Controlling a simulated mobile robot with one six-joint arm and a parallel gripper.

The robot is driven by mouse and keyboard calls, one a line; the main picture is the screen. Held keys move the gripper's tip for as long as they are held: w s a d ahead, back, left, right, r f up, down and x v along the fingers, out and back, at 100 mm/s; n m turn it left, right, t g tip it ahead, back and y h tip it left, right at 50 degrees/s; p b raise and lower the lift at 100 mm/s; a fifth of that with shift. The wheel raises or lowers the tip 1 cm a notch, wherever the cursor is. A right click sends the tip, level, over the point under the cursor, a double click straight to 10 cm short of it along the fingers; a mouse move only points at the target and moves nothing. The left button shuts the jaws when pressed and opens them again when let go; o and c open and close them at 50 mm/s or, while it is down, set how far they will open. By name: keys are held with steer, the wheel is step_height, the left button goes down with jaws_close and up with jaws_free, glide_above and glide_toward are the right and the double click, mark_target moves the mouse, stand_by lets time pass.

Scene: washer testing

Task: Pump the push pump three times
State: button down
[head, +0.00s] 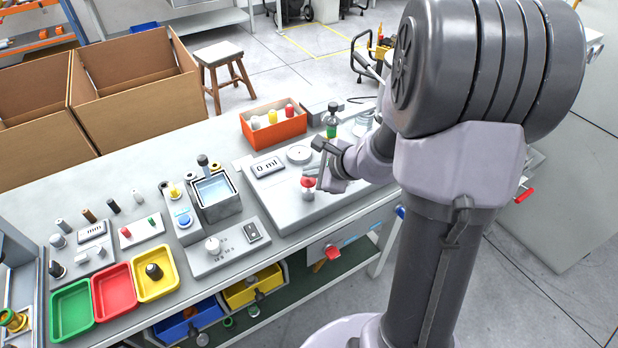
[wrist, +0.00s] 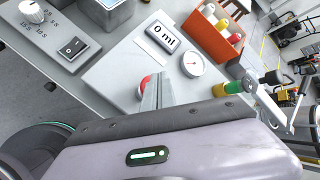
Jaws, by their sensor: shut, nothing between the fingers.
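The push pump, a red button on a pale base (head: 308,182), stands on the grey panel of the test station. In the wrist view only part of its red top (wrist: 145,84) shows, the rest hidden behind the fingers. My gripper (head: 319,180) is shut and empty, with its fingers just beside the red top. In the wrist view the closed fingers (wrist: 156,92) overlap the pump's right side; I cannot tell if they touch it.
An orange bin (head: 275,126) stands at the back. A water tank (head: 216,192) and a knob panel (head: 228,248) lie to the left.

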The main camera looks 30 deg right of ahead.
mark_target(311, 181)
steer(key=shift+f, duration=0.1)
stand_by(0.5)
steer(key=shift+f+b, duration=0.35)
steer(key=shift+b, duration=0.3)
steer(key=shift+f+b, duration=0.5)
steer(key=shift+b, duration=0.05)
steer(key=shift+r, duration=0.1)
steer(key=shift+r+p, duration=0.75)
steer(key=shift+r, duration=0.1)
step_height(311, 181, up, 6)
steer(key=p, duration=0.4)
steer(key=shift+r+p, duration=0.15)
steer(key=shift+p, duration=0.25)
stand_by(1.8)
